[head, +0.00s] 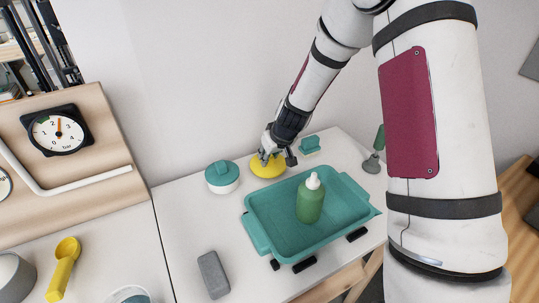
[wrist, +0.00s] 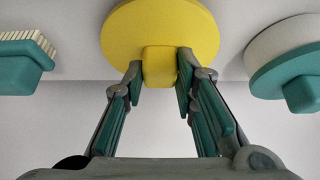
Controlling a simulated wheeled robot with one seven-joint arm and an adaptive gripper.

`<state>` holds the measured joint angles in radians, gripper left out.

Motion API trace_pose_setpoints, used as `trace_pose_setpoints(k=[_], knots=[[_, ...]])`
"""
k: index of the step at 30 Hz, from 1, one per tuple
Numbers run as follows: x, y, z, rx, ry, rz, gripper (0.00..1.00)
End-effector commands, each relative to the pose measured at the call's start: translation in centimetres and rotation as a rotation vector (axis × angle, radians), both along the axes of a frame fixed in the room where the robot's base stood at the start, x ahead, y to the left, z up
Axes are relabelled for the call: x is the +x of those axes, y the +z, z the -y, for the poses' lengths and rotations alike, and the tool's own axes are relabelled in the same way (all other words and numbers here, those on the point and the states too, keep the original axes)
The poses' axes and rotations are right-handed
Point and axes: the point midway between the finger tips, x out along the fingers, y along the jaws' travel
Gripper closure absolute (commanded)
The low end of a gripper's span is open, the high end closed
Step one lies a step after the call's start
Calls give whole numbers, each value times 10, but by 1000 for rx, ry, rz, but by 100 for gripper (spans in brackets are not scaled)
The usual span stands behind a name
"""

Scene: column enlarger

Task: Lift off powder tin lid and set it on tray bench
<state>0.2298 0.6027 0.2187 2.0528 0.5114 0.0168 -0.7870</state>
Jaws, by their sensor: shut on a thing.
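A round yellow lid (head: 267,167) is at the back of the white tray bench (head: 198,221), behind the teal tray. My gripper (head: 276,152) is above it, pointing down. In the wrist view, my gripper (wrist: 161,80) is shut on the square knob of the yellow lid (wrist: 158,25), with one finger on each side. Whether a tin is under the lid, and whether the lid is raised, I cannot tell. A white tin with a teal knobbed lid (head: 222,177) stands to the left; it also shows in the wrist view (wrist: 290,62).
The teal tray (head: 268,245) holds a green bottle (head: 310,199) with a white cap. A teal brush (head: 309,145) lies right of the yellow lid. A grey block (head: 213,274) lies at front left. Bare bench lies between block and teal-lidded tin.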

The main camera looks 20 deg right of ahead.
Motion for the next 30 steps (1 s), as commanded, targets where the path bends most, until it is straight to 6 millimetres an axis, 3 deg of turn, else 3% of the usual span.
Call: trace_pose_setpoints(k=[26, 27, 30], knots=[[0, -7, 0, -1, 0, 0, 100], [0, -7, 0, -1, 0, 0, 72], [0, -8, 0, 0, 0, 0, 51]])
